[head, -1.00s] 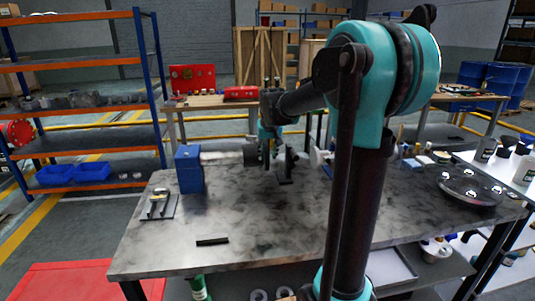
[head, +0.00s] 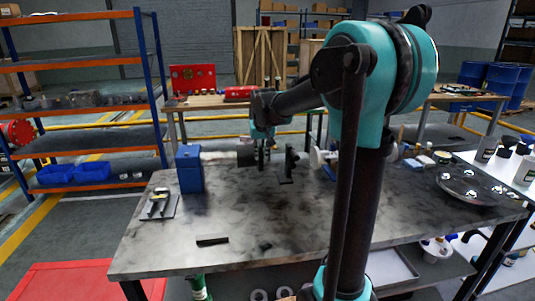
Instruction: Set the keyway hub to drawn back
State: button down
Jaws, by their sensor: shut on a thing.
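The keyway hub (head: 246,155) looks like a dark round part on a pale shaft (head: 218,156), which runs out to the right from a blue block (head: 189,169) on the bench. My gripper (head: 263,158) points down at the hub's right side and is shut on it. The fingers are small and dark here, so the exact contact is hard to make out. A dark upright bracket (head: 287,163) on a flat foot stands just right of my gripper, with a narrow gap between them.
On the grey bench (head: 170,245) lie a dark bar (head: 212,240), a small dark piece (head: 265,245) and a plate with upright parts (head: 159,204). A round tray (head: 469,186) with shiny balls is at the right. The front middle is mostly clear.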

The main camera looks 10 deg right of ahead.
jog(key=a, duration=0.7)
jog(key=c, duration=1.5)
grip_release()
jog(key=v, duration=1.2)
jog(key=shift+s, duration=0.1)
